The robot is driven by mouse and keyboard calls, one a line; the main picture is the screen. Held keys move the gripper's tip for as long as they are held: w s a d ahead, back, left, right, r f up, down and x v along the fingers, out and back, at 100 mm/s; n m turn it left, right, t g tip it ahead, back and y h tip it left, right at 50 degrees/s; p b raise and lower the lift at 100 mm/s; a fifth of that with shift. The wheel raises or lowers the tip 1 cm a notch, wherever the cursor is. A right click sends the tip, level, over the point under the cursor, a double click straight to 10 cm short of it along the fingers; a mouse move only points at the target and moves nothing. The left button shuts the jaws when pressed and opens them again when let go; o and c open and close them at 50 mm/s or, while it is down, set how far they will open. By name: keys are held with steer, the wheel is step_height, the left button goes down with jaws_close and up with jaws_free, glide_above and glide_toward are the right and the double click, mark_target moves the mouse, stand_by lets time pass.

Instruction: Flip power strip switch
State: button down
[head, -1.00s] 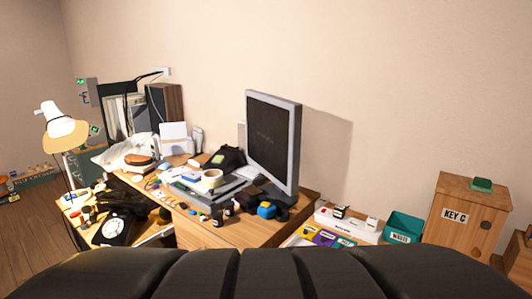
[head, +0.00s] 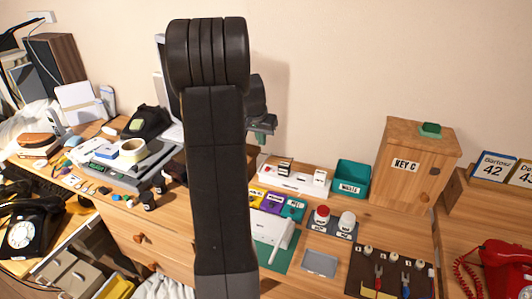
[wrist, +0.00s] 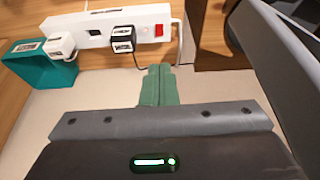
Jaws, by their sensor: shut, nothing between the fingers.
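The white power strip (head: 294,180) lies at the back of the desk by the wall, with plugs in it. In the wrist view the strip (wrist: 80,40) runs along the top, and its red switch (wrist: 162,31) sits near its right end. A black plug (wrist: 122,38) is just left of the switch. My gripper (wrist: 159,72) is shut and empty, with its green fingers pointing towards the strip just below the switch, apparently apart from it. In the head view my gripper (head: 264,124) shows behind my arm, above the strip. The switch cannot be made out there.
A teal waste bin (head: 352,178) stands right of the strip, and the KEY C cabinet (head: 413,165) beyond it. A monitor (head: 164,80) is partly hidden by my arm.

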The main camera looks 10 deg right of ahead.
steer(key=w, duration=0.1)
steer(key=p, duration=0.1)
glide_toward(268, 167)
steer(key=x, duration=0.6)
steer(key=shift+w+f, duration=0.3)
